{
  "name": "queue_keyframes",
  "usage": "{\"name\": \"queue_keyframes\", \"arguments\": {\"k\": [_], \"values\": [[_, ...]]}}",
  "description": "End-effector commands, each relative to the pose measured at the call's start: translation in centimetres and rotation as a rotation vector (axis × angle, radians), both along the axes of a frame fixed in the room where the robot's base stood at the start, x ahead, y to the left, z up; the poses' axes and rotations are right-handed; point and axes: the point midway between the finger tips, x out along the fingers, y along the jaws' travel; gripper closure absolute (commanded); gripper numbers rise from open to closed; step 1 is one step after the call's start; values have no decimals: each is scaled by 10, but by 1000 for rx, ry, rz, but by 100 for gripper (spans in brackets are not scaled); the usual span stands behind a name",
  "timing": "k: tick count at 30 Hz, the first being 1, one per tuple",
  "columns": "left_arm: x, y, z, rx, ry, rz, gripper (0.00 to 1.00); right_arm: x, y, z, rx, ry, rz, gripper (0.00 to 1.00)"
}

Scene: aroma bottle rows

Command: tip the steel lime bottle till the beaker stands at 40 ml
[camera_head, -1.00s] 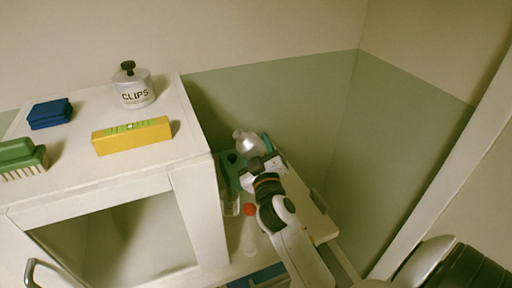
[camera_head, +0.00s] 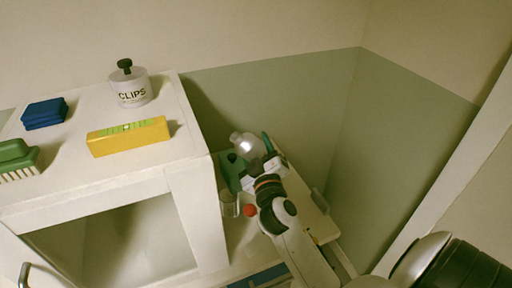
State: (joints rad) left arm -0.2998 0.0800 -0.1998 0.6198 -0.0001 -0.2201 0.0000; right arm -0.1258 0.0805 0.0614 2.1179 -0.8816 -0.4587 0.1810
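A shiny steel bottle (camera_head: 248,147) is at the back of the low table beside the white cabinet. It leans, with its narrow neck up and to the left. My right gripper (camera_head: 262,164), on the arm reaching up from the bottom, is at the bottle's lower right and appears shut on it. The fingertips are partly hidden. A small clear beaker (camera_head: 229,204) stands below and left of the bottle, near the cabinet side. Its level and marks are too small to read. No label is legible on the bottle. My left gripper is out of view.
A green stand or holder (camera_head: 229,172) is just left of the bottle. A red-orange round thing (camera_head: 249,210) is right of the beaker.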

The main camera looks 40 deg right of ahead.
Motion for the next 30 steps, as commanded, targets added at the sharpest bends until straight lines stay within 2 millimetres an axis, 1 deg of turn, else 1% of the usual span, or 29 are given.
{"name": "queue_keyframes", "arguments": {"k": [30], "values": [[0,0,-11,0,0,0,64,-12,3,-10,-83,17,-6,79]]}}
